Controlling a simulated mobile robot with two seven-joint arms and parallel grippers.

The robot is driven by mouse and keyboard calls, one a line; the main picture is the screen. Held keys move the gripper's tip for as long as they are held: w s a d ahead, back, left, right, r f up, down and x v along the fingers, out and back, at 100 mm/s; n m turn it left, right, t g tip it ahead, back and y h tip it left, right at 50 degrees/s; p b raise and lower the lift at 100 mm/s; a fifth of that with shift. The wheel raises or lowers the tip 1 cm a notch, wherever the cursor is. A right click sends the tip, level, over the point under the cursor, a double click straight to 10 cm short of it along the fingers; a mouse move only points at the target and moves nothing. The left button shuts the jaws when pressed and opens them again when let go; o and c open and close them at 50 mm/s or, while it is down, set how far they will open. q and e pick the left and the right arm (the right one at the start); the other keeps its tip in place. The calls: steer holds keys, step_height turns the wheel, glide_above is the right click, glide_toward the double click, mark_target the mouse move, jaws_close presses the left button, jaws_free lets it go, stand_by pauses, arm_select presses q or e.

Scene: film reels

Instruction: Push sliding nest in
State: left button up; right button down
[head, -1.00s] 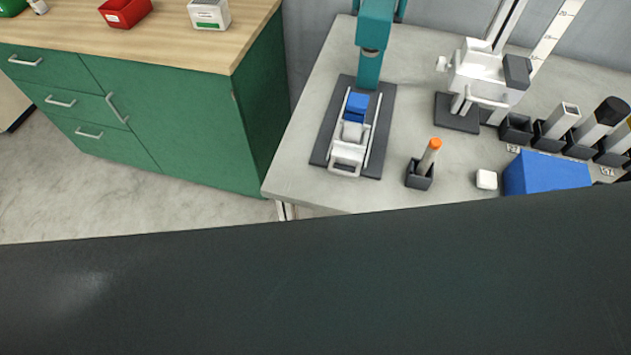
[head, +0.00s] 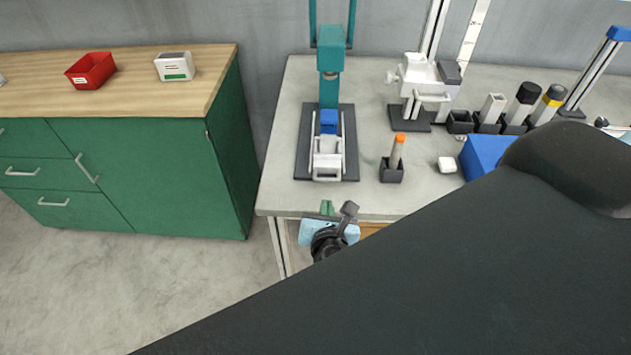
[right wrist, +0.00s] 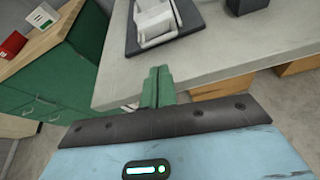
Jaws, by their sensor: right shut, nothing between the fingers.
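The sliding nest (head: 327,167) is a white carriage on light rails, with a blue block (head: 329,121) at its rear. It sits on a dark base plate (head: 302,152) below the teal press (head: 330,62), pulled toward the plate's front end. It also shows at the top of the right wrist view (right wrist: 155,22). My right gripper (head: 327,207), with green fingers, is just off the bench's front edge, in front of the nest and apart from it. Its fingers (right wrist: 158,86) are shut together and empty. My left gripper is not in view.
An orange-capped tube in a black holder (head: 391,173), a small white block (head: 447,164) and a blue box (head: 481,154) stand right of the press. A green cabinet (head: 150,180) stands left, across a floor gap. My own dark arm covers the lower right.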

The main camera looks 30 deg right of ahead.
mark_target(328, 168)
steer(key=shift+n+t+h, duration=0.3)
steer(key=shift+n+h, duration=0.3)
steer(key=shift+n, duration=0.2)
steer(key=x, duration=0.3)
steer(key=r+x, duration=0.1)
steer(key=x, duration=0.2)
steer(key=r+x, duration=0.1)
steer(key=x, duration=0.3)
steer(key=shift+w+d+r, duration=0.1)
steer(key=shift+w+d, duration=0.1)
steer(key=shift+w, duration=0.15)
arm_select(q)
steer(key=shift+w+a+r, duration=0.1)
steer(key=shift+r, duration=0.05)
